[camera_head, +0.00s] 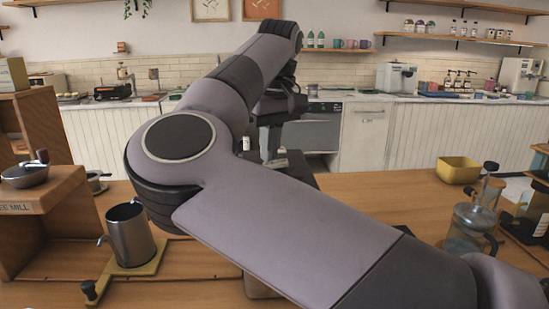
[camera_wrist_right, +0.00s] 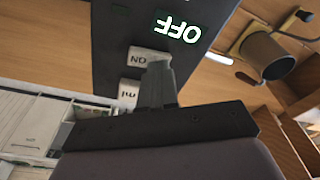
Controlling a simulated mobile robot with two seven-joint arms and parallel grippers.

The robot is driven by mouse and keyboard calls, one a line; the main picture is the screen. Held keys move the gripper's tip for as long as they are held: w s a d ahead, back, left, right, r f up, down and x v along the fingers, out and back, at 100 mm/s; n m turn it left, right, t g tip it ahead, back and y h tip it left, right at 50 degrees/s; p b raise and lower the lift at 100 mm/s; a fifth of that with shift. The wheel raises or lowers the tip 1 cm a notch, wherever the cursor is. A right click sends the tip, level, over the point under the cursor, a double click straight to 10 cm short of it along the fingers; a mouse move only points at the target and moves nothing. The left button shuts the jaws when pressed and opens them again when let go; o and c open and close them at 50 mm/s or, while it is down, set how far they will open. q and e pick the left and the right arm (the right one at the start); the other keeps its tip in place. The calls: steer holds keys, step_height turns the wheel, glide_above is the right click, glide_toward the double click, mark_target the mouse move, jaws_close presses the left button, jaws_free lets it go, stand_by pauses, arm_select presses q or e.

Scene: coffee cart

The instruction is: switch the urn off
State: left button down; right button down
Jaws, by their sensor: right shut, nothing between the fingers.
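The urn's dark panel (camera_wrist_right: 125,40) fills the upper middle of the right wrist view. It bears a lit OFF display (camera_wrist_right: 178,27), seen upside down, and a white ON switch (camera_wrist_right: 140,56). A second white switch (camera_wrist_right: 128,92) has a label I cannot read surely. My right gripper (camera_wrist_right: 157,66) is shut and empty, its tips beside the ON switch; I cannot tell whether they touch it. In the head view my right gripper (camera_head: 268,143) is over a dark body (camera_head: 301,168), likely the urn, mostly hidden by my arm. My left gripper is not in view.
A metal pot (camera_head: 131,236) on a yellow stand (camera_head: 137,268) and a wooden mill stand (camera_head: 52,200) are at left. A glass press (camera_head: 468,228) and a yellow bowl (camera_head: 458,170) are at right. The wooden counter (camera_head: 390,190) is clear between arm and bowl.

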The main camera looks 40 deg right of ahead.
step_height(320, 180, up, 6)
steer(key=p, duration=0.5)
steer(key=shift+r, duration=0.2)
stand_by(0.4)
